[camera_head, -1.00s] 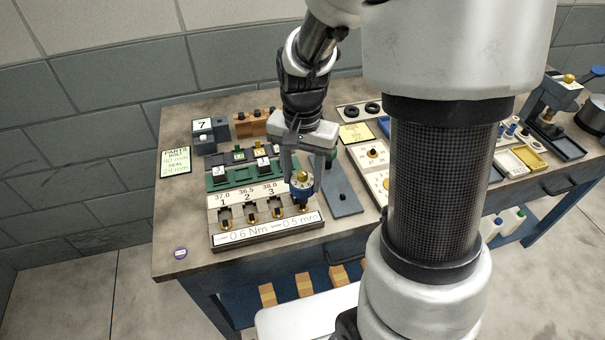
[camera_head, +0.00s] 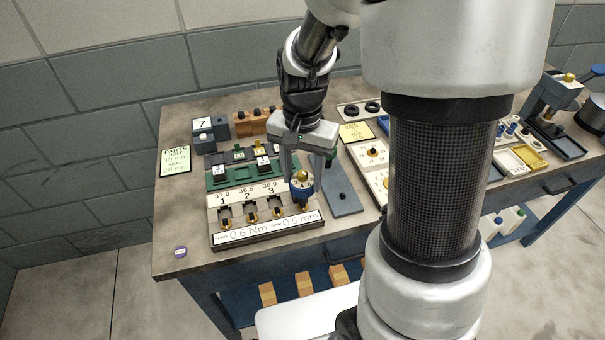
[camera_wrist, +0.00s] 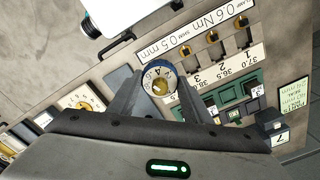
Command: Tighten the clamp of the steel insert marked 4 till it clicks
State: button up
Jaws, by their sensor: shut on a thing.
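My gripper (camera_head: 302,172) points down at the right end of the clamp board (camera_head: 262,233). It is shut on a round tool with a blue rim, a pale marked dial and a brass centre (camera_head: 302,181). In the wrist view this dial tool (camera_wrist: 159,79) sits between my two fingertips (camera_wrist: 157,88). The board's positions 1, 2 and 3 show brass-tipped clamps to the left of the tool. The place under the tool is covered, and I cannot read a 4 there. The board is printed 0.6 Nm and 0.5 mm.
A green tray (camera_head: 217,182) with dark numbered blocks lies behind the board. A grey plate (camera_head: 343,193) lies close on the right. A block marked 7 (camera_head: 203,125) and a wooden rack (camera_head: 247,128) stand farther back. The bench's front left corner is mostly clear.

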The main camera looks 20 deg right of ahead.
jog(key=shift+f+b, duration=0.65)
jog(key=shift+f, duration=0.25)
jog(key=o, duration=0.4)
jog(key=c, duration=0.5)
jog(key=shift+r+m+p, duration=0.1)
jog(key=shift+m+p, duration=0.25)
jog(key=shift+m, duration=1.65)
